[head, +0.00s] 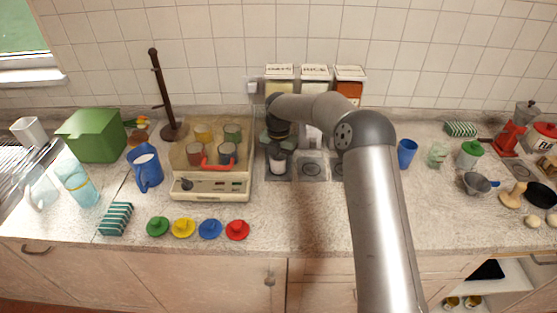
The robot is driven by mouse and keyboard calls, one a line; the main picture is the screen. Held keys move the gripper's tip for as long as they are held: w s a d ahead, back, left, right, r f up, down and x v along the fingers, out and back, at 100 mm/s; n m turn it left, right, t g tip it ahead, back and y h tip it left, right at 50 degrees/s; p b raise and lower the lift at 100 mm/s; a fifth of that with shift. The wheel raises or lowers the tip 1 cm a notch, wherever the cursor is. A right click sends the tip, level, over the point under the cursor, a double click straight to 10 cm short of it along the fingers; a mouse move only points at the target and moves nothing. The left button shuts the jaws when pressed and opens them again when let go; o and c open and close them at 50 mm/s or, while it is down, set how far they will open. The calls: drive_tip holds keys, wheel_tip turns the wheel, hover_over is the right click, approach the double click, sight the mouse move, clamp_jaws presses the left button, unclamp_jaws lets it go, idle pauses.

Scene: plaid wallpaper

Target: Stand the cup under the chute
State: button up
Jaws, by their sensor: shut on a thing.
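The wall dispensers stand at the back: one labelled OATS (280,88), one labelled RICE (314,88), and one with orange contents (349,89). Their chutes are mostly hidden behind my arm. My gripper (277,147) points down below the OATS dispenser, at the left of the row. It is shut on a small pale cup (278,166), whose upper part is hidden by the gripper. The cup is over or on the dark square pad at the left; I cannot tell whether its base touches.
Further square pads (311,169) lie to the right. A cream box with several mugs (212,186) stands close on the left. A blue cup (407,153) stands right of my arm. Coloured lids (210,229) lie near the front edge. The counter right of the lids is clear.

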drive_tip(key=o, duration=1)
drive_tip(key=shift+f, duration=0.1)
wheel_tip(320, 180, up, 11)
drive_tip(key=b, duration=0.2)
drive_tip(key=s+d+r+m, duration=0.3)
drive_tip(key=s+r+m, duration=0.2)
drive_tip(key=s+r, duration=0.1)
drive_tip(key=s+d+r+m+h, duration=0.1)
drive_tip(key=s+d+m, duration=0.3)
drive_tip(key=s+m, duration=0.25)
drive_tip(key=s+d+r+m, duration=0.1)
drive_tip(key=s+d+m, duration=0.4)
drive_tip(key=s, duration=0.3)
drive_tip(key=s+d+f+m, duration=0.2)
drive_tip(key=s+m, duration=0.3)
drive_tip(key=s, duration=0.2)
drive_tip(key=s+d+f+m, duration=0.2)
drive_tip(key=s+m, duration=0.3)
drive_tip(key=s, duration=0.1)
drive_tip(key=s+d+f+m+y, duration=0.1)
drive_tip(key=s+d+f+m, duration=0.1)
drive_tip(key=s+m, duration=0.3)
drive_tip(key=shift+s+d+f+m+t, duration=0.1)
drive_tip(key=shift+s+d+m+t, duration=0.15)
drive_tip(key=shift+s, duration=0.45)
drive_tip(key=shift+s+d+f+t, duration=0.15)
drive_tip(key=shift+s+d, duration=0.2)
drive_tip(key=shift+s, duration=0.3)
